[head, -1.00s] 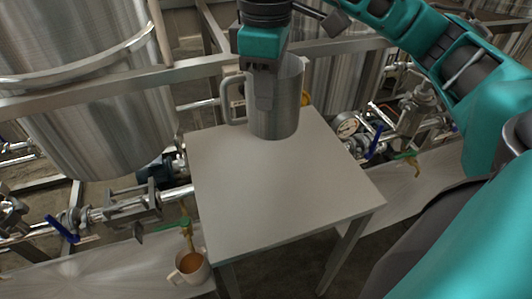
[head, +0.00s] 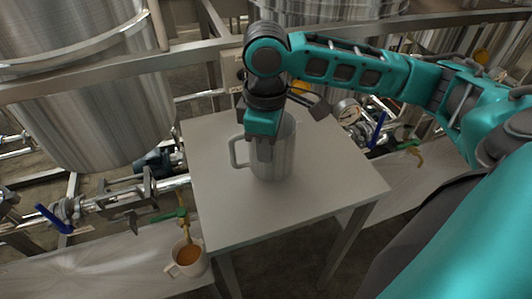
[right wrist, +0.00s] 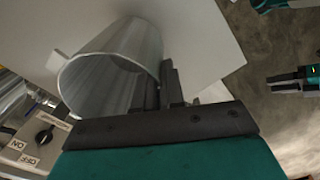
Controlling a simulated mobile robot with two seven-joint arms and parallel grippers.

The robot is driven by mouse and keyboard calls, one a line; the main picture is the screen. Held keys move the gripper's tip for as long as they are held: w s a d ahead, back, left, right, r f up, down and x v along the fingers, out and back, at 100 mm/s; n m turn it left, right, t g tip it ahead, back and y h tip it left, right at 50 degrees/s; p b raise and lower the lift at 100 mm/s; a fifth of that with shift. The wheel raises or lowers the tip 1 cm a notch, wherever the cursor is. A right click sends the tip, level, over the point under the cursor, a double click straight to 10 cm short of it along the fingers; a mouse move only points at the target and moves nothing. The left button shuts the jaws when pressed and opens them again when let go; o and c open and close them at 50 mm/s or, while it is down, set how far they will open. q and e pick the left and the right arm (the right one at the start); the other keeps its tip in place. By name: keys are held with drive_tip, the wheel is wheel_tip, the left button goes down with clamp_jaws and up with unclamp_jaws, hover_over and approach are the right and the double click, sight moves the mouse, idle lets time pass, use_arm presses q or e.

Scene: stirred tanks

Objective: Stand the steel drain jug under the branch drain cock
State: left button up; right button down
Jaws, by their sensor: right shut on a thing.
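The steel drain jug (head: 280,160) is an upright open cylinder with a handle on its left in the head view. My right gripper (head: 262,150) is shut on the jug's near wall at the rim. The jug is over the small table; I cannot tell whether its base touches. In the right wrist view the jug (right wrist: 110,70) shows its open mouth beside the fingers (right wrist: 160,95). A green-handled drain cock (head: 182,215) is at lower left and another (head: 412,148) at right; I cannot tell which is the branch one. My left gripper (right wrist: 292,80) shows small in the right wrist view.
The pale table (head: 235,215) is otherwise bare. Pipes with blue valve levers flank the table. A large steel tank (head: 85,90) and a frame rail stand behind.

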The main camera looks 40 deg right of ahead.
drive_tip(key=shift+f, duration=1.15)
drive_tip(key=shift+f, duration=0.1)
drive_tip(key=c, duration=1.2)
unclamp_jaws()
drive_tip(key=shift+c, duration=0.2)
